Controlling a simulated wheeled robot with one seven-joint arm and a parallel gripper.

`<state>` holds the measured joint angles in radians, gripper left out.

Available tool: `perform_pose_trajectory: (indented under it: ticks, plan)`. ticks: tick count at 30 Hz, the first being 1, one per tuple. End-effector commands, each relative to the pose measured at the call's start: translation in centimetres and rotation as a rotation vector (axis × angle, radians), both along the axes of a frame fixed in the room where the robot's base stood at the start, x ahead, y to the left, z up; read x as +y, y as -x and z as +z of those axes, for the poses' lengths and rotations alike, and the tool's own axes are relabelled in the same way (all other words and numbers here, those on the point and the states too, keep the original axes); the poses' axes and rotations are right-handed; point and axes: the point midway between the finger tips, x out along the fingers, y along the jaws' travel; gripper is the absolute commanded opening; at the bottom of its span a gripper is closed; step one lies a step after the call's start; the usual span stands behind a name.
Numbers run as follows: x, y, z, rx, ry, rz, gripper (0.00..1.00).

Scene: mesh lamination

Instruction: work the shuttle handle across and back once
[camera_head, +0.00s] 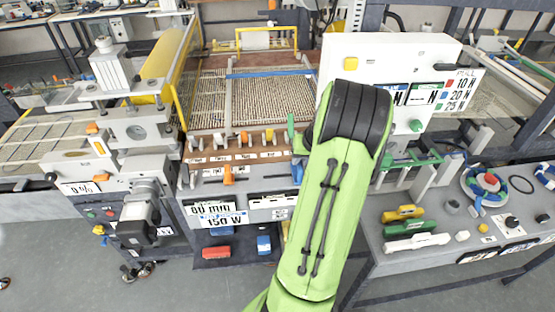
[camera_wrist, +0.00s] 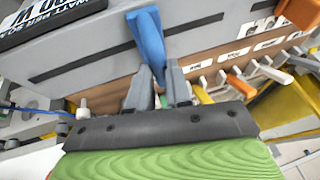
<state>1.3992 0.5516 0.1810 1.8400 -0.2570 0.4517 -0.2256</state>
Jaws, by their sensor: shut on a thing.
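A blue handle (camera_wrist: 148,40) stands out from the grey front panel in the wrist view. I take it for the shuttle handle, but no label on it can be read. My gripper (camera_wrist: 160,88) is shut on its narrow end, with one grey finger on each side. In the head view a small piece of the blue handle (camera_head: 297,172) shows just left of my green arm. The arm hides my gripper there.
A row of coloured levers (camera_head: 243,137) runs along the panel's top edge, close to my fingers. An orange handle (camera_head: 228,175) stands left on the same panel. A white cabinet (camera_head: 375,62) stands behind my arm. A bench with tools (camera_head: 450,270) is at right.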

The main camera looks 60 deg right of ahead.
Motion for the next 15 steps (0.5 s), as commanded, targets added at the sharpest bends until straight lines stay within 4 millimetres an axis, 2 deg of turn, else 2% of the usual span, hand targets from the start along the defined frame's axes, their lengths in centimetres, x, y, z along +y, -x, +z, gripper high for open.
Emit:
perform_pose_trajectory:
  ticks: [1, 6, 10, 15]
  plan:
    - [-1.3, 1.4, 0.2, 0.002, 0.005, -0.013, 0.0]
    - [-3.5, 4.0, 0.2, 0.001, 0.005, -0.009, 0.0]
    - [-4.2, 4.8, 0.1, 0.001, 0.005, -0.006, 0.0]
    - [-4.2, 4.8, 0.1, 0.001, 0.005, -0.004, 0.0]
